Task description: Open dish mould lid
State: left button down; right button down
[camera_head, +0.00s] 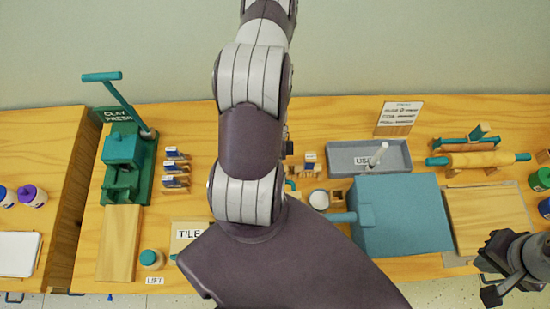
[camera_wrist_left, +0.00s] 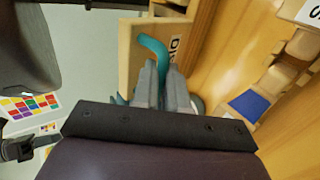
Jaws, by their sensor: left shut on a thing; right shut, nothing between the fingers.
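In the left wrist view, my left gripper (camera_wrist_left: 162,82) is shut on a teal curved handle (camera_wrist_left: 153,45). The handle lies against a wooden mould (camera_wrist_left: 132,45) with a partly hidden label (camera_wrist_left: 176,46) that starts "DIS". The fingers hide the lower part of the handle, and I cannot tell whether the lid is raised. In the head view, my own arm covers the middle of the table and hides the left gripper and the dish mould. My right gripper (camera_head: 497,268) is shut and empty at the right, near the table's front edge.
A tile mould (camera_head: 188,236) shows left of my arm. A teal clay press (camera_head: 124,150) stands farther left. A blue box (camera_head: 405,215), a grey tray (camera_head: 345,150) and rolling pins (camera_head: 478,158) are on the right. A jar (camera_head: 151,260) stands near the front edge.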

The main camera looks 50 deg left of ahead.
pick_arm(q)
jog(key=shift+a+f, duration=0.1)
jog(key=shift+f, duration=0.05)
dwell(0.4)
jog(key=c, duration=1.2)
grip_release()
jog(key=shift+o, duration=0.2)
jog(key=shift+w, duration=0.1)
